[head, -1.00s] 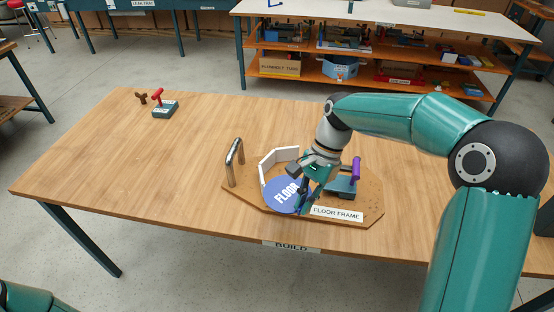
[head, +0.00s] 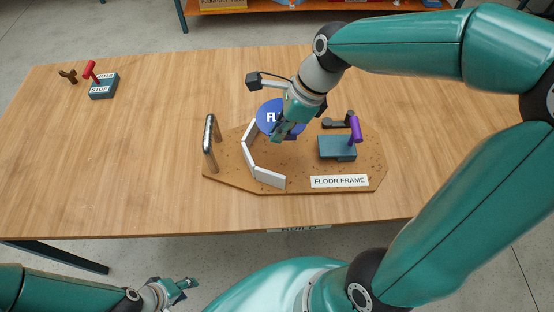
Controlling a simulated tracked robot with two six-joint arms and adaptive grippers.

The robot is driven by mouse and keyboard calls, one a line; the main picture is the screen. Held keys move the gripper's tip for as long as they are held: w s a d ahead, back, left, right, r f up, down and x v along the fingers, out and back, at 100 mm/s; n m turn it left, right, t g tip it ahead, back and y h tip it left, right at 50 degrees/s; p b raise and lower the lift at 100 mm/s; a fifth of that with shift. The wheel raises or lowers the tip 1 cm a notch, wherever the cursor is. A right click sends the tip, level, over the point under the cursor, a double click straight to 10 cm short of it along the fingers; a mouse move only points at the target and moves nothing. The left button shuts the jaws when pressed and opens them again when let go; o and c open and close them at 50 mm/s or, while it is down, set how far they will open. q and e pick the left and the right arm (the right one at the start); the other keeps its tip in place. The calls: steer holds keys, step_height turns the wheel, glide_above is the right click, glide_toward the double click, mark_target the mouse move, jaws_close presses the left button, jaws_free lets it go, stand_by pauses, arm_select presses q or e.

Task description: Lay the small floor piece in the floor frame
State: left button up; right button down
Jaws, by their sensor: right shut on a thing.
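The small floor piece is a round blue disc (head: 267,113) with white lettering, partly covered by my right gripper (head: 284,130). My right gripper is shut on the disc, at the back edge of the floor frame's board. Whether the disc touches the board cannot be told. The floor frame (head: 230,172) is a brown angular board with a white "FLOOR FRAME" label and bent white strips (head: 249,150) as a low wall on its left and front. My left gripper (head: 184,286) is low at the front, off the table edge and away from the board; its jaw opening is unclear.
A metal handle (head: 209,142) stands on the board's left. A teal block with a purple lever (head: 354,130) sits on its right. A teal switch box with a red lever (head: 103,86) stands at the table's far left. The wooden table (head: 130,160) is clear between them.

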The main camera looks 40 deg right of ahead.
steer(key=b, duration=0.1)
glide_above(278, 171)
step_height(278, 171, down, 10)
steer(key=shift+s, duration=0.1)
steer(key=shift+f+b, duration=0.45)
steer(key=shift+f, duration=1.65)
steer(key=shift+f, duration=0.2)
steer(key=c, duration=1.3)
jaws_free()
steer(key=shift+r, duration=0.1)
steer(key=shift+d+r, duration=0.1)
steer(key=shift+r, duration=0.25)
steer(key=p+v, duration=0.1)
steer(key=v, duration=1)
steer(key=shift+r, duration=0.25)
